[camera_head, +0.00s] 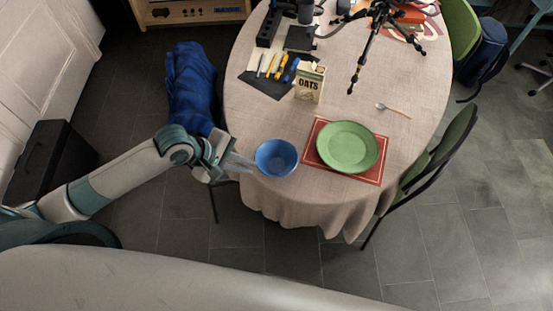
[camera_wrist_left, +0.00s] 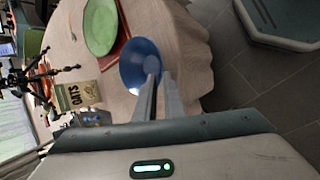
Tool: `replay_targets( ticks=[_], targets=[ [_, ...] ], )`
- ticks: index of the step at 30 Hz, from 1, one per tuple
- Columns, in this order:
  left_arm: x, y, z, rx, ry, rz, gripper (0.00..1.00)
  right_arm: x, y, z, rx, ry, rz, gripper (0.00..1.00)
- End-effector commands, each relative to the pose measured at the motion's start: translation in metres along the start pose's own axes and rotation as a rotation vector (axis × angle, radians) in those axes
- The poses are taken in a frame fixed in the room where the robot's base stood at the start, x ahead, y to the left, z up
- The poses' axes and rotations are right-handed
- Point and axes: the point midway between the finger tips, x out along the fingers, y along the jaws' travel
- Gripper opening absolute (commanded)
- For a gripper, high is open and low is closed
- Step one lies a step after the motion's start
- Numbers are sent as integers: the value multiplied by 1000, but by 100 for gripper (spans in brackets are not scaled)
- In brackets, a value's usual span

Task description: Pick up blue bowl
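The blue bowl (camera_head: 277,158) stands upright on the tablecloth at the table's near left edge. It also shows in the left wrist view (camera_wrist_left: 138,58), straight beyond the fingertips. My left gripper (camera_head: 248,164) is just left of the bowl, pointing at its rim. In the left wrist view its two fingers (camera_wrist_left: 159,76) are apart with a narrow gap between them, and the tips overlap the bowl's near side in the picture. I cannot tell whether they touch it. Nothing is held. My right gripper is not in view.
A green plate (camera_head: 347,147) on a red placemat (camera_head: 312,157) lies right of the bowl. An oats box (camera_head: 310,82), tools (camera_head: 278,67) and a black tripod (camera_head: 372,40) stand farther back.

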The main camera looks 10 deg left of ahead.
Motion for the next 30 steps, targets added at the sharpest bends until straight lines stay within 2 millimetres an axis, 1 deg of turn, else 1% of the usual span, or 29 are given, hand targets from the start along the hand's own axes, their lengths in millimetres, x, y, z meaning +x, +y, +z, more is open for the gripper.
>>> replay_targets(
  ticks=[3,6,9,13,23,26,30],
  targets=[
    [20,1,1,-2,-1,0,9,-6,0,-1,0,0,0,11],
    [34,1,0,-2,-1,-1,9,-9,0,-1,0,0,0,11],
    [43,1,0,0,0,0,9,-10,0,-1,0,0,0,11],
    [48,0,0,0,1,-1,9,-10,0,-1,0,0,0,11],
    [48,0,0,0,0,0,9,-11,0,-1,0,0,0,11],
    [52,0,1,-1,-1,0,9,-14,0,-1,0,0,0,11],
    [64,1,1,-2,0,0,9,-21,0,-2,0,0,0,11]
  ],
)
